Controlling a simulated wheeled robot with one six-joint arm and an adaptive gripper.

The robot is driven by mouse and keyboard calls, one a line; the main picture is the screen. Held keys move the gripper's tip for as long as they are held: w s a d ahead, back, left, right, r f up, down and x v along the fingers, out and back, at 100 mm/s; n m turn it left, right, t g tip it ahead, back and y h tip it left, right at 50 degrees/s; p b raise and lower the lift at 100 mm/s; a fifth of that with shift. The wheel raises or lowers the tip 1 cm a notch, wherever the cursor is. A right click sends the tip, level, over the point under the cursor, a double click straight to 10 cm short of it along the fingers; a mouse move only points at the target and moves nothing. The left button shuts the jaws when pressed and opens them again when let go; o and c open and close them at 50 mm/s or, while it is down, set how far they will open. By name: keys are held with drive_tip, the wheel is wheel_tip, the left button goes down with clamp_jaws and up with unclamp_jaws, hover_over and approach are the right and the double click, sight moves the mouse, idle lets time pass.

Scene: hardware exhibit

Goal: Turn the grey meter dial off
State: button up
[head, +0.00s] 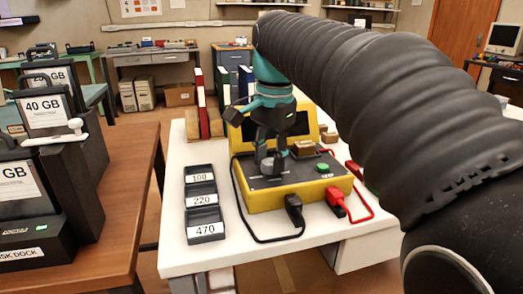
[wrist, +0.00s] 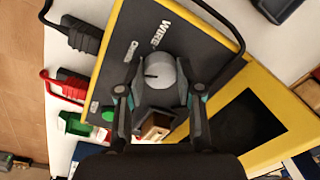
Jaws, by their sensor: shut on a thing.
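The meter is a yellow case (head: 262,202) with a dark sloped panel on the white table in the head view. In the wrist view its yellow rim (wrist: 277,155) frames the panel. The grey dial (wrist: 160,70) is round, with a dark pointer line toward the left of the wrist picture. The panel reads "WIRE" at the top, with a smaller, blurred label to its left. My gripper (wrist: 160,88) has its fingers on both sides of the dial, shut on it. In the head view my gripper (head: 269,160) comes down onto the panel and mostly hides the dial.
A green button (head: 323,168) and a small wooden block (head: 304,148) are on the meter. A black plug (head: 294,206) and a red plug (head: 336,197) with cables are at its front. Trays (head: 206,222) labelled 100, 220 and 470 stand left. Books (head: 223,88) stand behind.

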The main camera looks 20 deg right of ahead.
drive_tip(key=n, duration=0.4)
drive_tip(key=shift+n, duration=0.3)
idle(0.3)
drive_tip(key=o, duration=1.2)
drive_tip(key=shift+c, duration=0.2)
wheel_tip(320, 180, up, 12)
drive_tip(key=shift+s+d, duration=0.2)
drive_tip(key=shift+d, duration=0.15)
